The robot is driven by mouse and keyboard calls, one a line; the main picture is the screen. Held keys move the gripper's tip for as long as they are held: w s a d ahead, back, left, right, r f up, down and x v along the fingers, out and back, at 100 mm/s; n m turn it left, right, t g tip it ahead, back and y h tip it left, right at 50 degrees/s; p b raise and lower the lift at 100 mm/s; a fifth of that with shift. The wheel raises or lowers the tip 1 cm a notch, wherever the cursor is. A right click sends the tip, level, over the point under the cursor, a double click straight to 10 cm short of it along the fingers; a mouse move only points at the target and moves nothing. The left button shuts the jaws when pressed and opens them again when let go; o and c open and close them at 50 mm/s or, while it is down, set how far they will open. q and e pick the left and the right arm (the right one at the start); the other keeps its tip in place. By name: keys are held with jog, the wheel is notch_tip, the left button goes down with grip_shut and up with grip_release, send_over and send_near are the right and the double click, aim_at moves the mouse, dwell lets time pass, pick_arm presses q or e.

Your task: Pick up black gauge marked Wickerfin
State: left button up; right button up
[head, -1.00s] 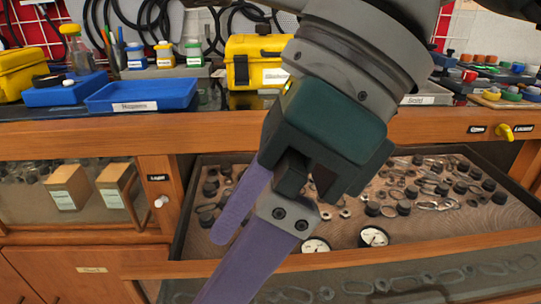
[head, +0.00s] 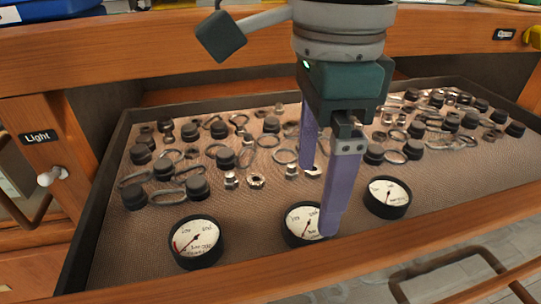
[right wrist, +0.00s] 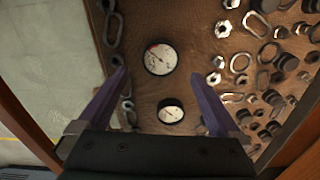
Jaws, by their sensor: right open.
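Three round gauges with black rims and white dials lie near the front of the open drawer: a left gauge (head: 196,242), a middle gauge (head: 303,222) and a right gauge (head: 387,196). Their small dial print is too blurred to tell which is marked Wickerfin. My right gripper (head: 319,198) is open with purple fingers pointing down, and its near finger covers part of the middle gauge. In the right wrist view, one gauge (right wrist: 160,58) shows just beyond and between the fingertips, and another (right wrist: 170,111) lies between the fingers. My left gripper is not in view.
Nuts, chain-like links and black knobs crowd the drawer (head: 110,270) behind the gauges. Its wooden front edge (head: 400,255) is close by. A cabinet labelled Light (head: 38,137) is at the left, and the bench edge (head: 170,55) runs above the back.

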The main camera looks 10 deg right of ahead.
aim_at(310, 220)
notch_tip(310, 220, down, 6)
jog(key=shift+r+b, duration=0.1)
jog(key=shift+b, duration=0.8)
jog(key=shift+c, duration=0.9)
jog(key=c, duration=1.2)
jog(key=shift+r, duration=0.1)
